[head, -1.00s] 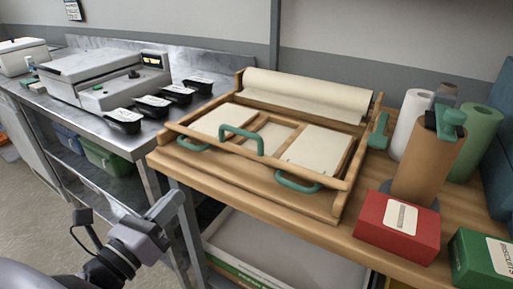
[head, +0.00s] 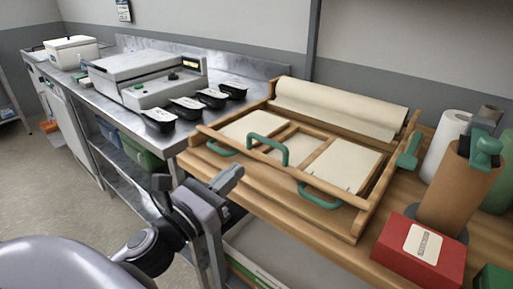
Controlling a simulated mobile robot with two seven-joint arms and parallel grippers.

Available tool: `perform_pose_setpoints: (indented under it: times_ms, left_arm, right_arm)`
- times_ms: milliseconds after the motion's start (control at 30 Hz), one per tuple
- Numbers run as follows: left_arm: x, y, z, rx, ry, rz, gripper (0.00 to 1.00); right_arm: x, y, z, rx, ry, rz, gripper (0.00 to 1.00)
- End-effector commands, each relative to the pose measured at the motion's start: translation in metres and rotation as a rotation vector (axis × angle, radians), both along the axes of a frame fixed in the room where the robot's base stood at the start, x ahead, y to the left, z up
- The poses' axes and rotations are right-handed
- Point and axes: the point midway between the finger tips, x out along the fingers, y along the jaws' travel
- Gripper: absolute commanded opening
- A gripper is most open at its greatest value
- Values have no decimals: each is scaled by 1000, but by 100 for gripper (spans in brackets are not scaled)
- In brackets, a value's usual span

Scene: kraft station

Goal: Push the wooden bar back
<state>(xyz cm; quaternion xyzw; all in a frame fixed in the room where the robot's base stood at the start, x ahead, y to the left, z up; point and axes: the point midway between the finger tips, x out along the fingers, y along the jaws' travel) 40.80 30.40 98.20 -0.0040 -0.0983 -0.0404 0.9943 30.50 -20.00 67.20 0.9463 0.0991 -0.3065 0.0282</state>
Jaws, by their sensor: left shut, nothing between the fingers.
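The wooden bar (head: 342,190) runs across the front of a wooden paper station (head: 355,230), slanting from upper left to lower right. A large green handle (head: 268,148) stands up near its middle. My left gripper (head: 234,176) is shut and empty, in front of the station's left part. It appears apart from the bar. My right gripper is out of view.
A paper roll (head: 340,107) lies behind flat sheets. A brown roll (head: 458,190) and a red box (head: 420,250) stand at the right. A steel counter at the left holds a grey machine (head: 150,82) and several black scoops (head: 187,108).

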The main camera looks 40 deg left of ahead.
Motion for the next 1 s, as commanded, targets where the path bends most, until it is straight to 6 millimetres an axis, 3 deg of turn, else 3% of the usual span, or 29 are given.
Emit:
perform_pose_setpoints:
  times_ms: [533,1000]
  left_arm:
    - [63,-5,14,1,0,1,0]
    - [75,-6,14,0,2,0,0]
  right_arm:
    - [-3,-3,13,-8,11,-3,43]
    - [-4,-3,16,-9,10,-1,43]
